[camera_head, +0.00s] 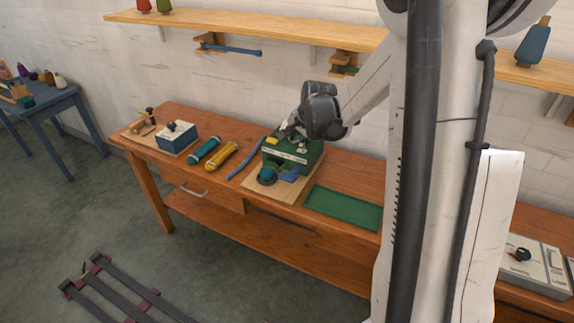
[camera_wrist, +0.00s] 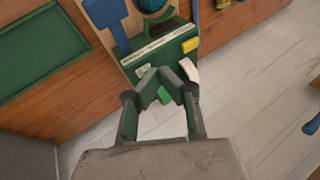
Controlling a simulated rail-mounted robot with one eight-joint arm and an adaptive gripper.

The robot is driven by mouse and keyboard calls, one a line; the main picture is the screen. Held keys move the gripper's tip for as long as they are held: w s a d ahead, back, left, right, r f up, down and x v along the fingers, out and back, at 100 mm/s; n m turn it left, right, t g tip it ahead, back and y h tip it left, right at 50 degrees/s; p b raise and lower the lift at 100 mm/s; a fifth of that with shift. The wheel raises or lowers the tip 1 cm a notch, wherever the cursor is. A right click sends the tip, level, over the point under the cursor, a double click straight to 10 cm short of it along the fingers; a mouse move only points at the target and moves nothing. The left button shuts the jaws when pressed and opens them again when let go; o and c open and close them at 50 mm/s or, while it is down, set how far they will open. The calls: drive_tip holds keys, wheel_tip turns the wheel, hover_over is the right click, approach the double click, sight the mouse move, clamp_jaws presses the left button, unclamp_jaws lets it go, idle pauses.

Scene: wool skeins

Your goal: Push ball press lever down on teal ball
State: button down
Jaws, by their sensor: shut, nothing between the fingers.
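The green ball press (camera_head: 303,152) stands on a light wooden board on the bench. The teal ball (camera_head: 267,175) sits at its front beside a blue block (camera_head: 290,174); its edge shows at the top of the wrist view (camera_wrist: 152,4). A long blue bar (camera_head: 246,160), apparently the lever, slants along the press's left side; its height above the board is unclear. My gripper (camera_head: 293,136) is over the back of the press. In the wrist view my gripper (camera_wrist: 160,76) is shut and empty, its tips near the press's rear edge. Contact with the press cannot be told.
A yellow part (camera_wrist: 190,45) is on the press top. A green tray (camera_head: 343,207) lies empty to its right. Teal (camera_head: 204,151) and yellow (camera_head: 222,156) skeins and a blue box (camera_head: 176,137) are to its left. A shelf (camera_head: 250,30) runs along the wall above.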

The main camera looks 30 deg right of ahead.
drive_tip(key=shift+m, duration=0.6)
drive_tip(key=shift+w+d+f, duration=0.4)
drive_tip(key=shift+d+f, duration=0.3)
drive_tip(key=shift+d, duration=0.05)
drive_tip(key=shift+w+d+f, duration=0.4)
drive_tip(key=shift+d+f, duration=0.25)
drive_tip(key=shift+d, duration=0.05)
drive_tip(key=b, duration=0.3)
hover_over(293, 171)
drive_tip(key=d, duration=0.1)
wheel_tip(293, 171, down, 7)
drive_tip(key=shift+w+d+r, duration=0.1)
drive_tip(key=shift+w+d, duration=0.05)
drive_tip(key=shift+s+a+f+b, duration=0.1)
drive_tip(key=shift+a+f+b, duration=0.05)
drive_tip(key=shift+f+b, duration=0.2)
drive_tip(key=shift+s+a+f+b, duration=0.15)
drive_tip(key=shift+f+b, duration=0.1)
drive_tip(key=shift+f, duration=0.2)
drive_tip(key=shift+f, duration=0.1)
drive_tip(key=shift+a+f+b, duration=0.1)
drive_tip(key=shift+f+b, duration=0.25)
drive_tip(key=shift+b, duration=0.25)
